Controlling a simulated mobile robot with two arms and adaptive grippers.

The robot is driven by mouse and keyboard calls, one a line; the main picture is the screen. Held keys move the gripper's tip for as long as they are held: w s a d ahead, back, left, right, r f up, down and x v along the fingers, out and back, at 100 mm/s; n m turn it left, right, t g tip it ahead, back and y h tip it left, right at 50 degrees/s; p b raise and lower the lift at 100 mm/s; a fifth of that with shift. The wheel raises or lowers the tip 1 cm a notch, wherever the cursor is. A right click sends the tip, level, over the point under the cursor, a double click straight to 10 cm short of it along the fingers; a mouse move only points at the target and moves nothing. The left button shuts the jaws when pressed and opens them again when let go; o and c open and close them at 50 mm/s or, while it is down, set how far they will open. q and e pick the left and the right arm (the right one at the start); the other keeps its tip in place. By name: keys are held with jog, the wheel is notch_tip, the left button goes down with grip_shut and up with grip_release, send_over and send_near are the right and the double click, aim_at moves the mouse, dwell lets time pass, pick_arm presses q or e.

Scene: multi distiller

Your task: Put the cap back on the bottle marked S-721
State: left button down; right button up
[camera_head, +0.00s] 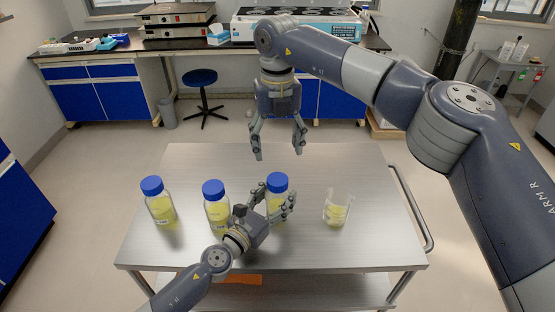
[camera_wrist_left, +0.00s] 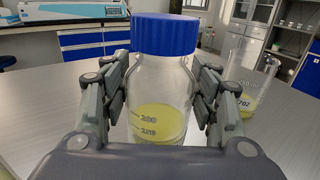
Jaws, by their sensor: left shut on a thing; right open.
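Three clear bottles with yellow liquid and blue caps stand on the metal cart: a left bottle (camera_head: 161,208), a middle bottle (camera_head: 216,212) and a right bottle (camera_head: 275,203). My left gripper (camera_head: 277,194) is shut around the right bottle, which stands upright; it fills the middle of the left wrist view (camera_wrist_left: 160,95). Its blue cap (camera_head: 277,181) sits on its neck, and shows large in the left wrist view (camera_wrist_left: 165,34). My right gripper (camera_head: 278,155) is open and empty, pointing down behind and above that cap. I cannot read S-721 on any bottle.
A glass beaker (camera_head: 337,208) with yellow liquid stands to the right of the bottles; it also shows in the left wrist view (camera_wrist_left: 250,90). The back of the cart top (camera_head: 210,160) is clear. A push handle (camera_head: 413,207) is on its right side.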

jog(key=shift+r, duration=0.7)
pick_arm(q)
jog(key=c, duration=0.5)
grip_release()
jog(key=v, duration=1.2)
